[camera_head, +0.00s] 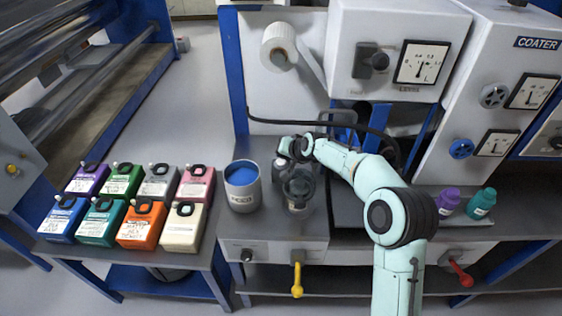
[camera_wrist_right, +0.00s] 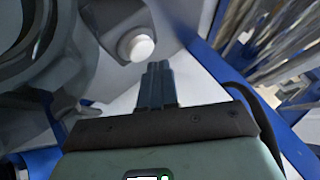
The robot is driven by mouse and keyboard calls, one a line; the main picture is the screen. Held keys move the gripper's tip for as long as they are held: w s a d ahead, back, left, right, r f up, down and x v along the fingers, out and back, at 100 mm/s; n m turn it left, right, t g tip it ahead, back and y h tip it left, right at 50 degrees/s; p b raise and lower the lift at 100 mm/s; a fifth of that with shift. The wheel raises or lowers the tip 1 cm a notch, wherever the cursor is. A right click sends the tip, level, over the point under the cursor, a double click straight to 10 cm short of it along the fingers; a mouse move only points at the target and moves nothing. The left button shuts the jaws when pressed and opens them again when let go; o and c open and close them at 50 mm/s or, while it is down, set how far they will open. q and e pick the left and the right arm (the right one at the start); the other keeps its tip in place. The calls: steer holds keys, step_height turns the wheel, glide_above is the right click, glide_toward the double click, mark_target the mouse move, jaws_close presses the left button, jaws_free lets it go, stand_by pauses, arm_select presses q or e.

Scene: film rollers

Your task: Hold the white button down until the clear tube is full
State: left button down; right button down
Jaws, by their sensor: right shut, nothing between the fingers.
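The white button (camera_wrist_right: 138,47) shows in the right wrist view as a round white cap on a grey housing, just beyond my fingertips and slightly to their left. My right gripper (camera_wrist_right: 157,66) is shut and empty, its dark fingers together and pointing toward the button. A small gap seems to show between fingertips and button; I cannot tell for certain whether they touch. In the head view my right gripper (camera_head: 285,148) is over the bench beside the machine, and the button is hidden there. I cannot make out the clear tube in either view. My left gripper is not in view.
A grey pot of blue liquid (camera_head: 242,186) and a dark cup-like vessel (camera_head: 298,190) stand on the bench near my right gripper. Several coloured canisters (camera_head: 140,222) stand at the left. Purple (camera_head: 447,201) and teal (camera_head: 482,203) bottles stand at the right. A black cable (camera_head: 320,123) runs behind.

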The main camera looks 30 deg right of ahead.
steer(key=shift+f, duration=0.15)
steer(key=shift+f+b, duration=0.3)
steer(key=shift+b, duration=0.05)
